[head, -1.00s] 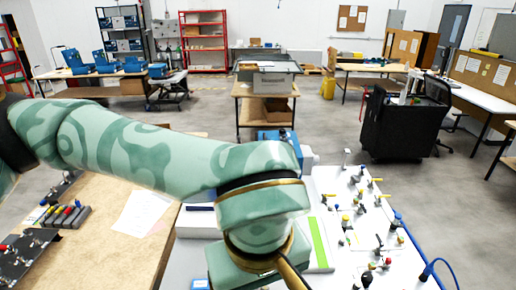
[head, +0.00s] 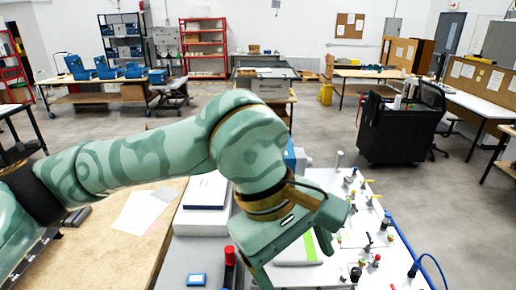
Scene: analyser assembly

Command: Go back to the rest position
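My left arm comes in from the left and reaches across the middle of the head view. My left gripper (head: 294,260) hangs at its end, tilted, above the white panel with valves and fittings (head: 345,262). Its two fingers are spread apart, one toward the panel's green strip and one at the bottom edge of the view. I see nothing held between them. My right arm and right gripper are not in view. The arm hides part of the wooden bench and the panel's left part.
A wooden bench top (head: 95,250) with a paper sheet (head: 138,212) lies at left. A black cart (head: 395,130) stands on open floor at right.

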